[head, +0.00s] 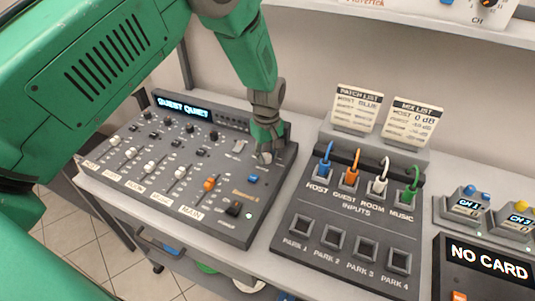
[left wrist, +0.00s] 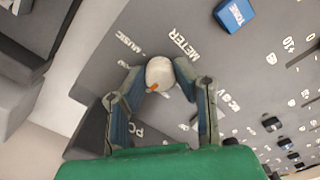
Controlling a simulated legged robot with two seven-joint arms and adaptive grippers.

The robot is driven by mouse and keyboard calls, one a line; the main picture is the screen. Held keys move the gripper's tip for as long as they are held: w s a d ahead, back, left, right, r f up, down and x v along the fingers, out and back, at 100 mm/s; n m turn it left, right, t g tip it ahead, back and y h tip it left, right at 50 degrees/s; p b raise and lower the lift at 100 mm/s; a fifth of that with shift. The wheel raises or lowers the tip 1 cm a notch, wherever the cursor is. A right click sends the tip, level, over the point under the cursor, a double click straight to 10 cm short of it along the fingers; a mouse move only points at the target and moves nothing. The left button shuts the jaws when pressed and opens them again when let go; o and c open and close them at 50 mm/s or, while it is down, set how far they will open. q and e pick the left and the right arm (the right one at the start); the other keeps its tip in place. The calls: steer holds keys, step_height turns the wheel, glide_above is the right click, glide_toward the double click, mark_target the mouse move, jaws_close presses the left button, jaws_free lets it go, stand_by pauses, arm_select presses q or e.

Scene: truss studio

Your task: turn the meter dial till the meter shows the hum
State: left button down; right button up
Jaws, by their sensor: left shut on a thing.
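The meter dial (left wrist: 160,70) is a pale round knob with a small orange mark, beside the printed word METER on the grey mixer. In the left wrist view my left gripper (left wrist: 158,82) has its two fingers closed on the dial's sides. In the head view my left gripper (head: 265,150) reaches down onto the mixer's (head: 228,220) right upper part and mostly hides the dial. The mixer's display (head: 183,105) reads GUEST QUIET in lit letters. My right gripper is not in view.
A blue TONE button (left wrist: 235,14) lies near the dial. Right of the mixer stands a patch panel (head: 345,230) with several coloured plugs and empty PARK sockets. Two cards, PATCH LIST (head: 357,108) and MIX LIST (head: 412,120), stand behind it. A screen (head: 487,262) reads NO CARD.

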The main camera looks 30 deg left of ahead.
mark_target(267, 154)
arm_select(q)
steer(key=shift+w+r, duration=0.15)
steer(key=shift+w, duration=0.05)
steer(key=c, duration=1.4)
jaws_free()
steer(key=shift+c, duration=0.2)
steer(key=shift+o, duration=0.7)
steer(key=shift+s, duration=0.1)
steer(key=shift+r, duration=0.15)
step_height(267, 154, up, 11)
steer(key=shift+r, duration=0.2)
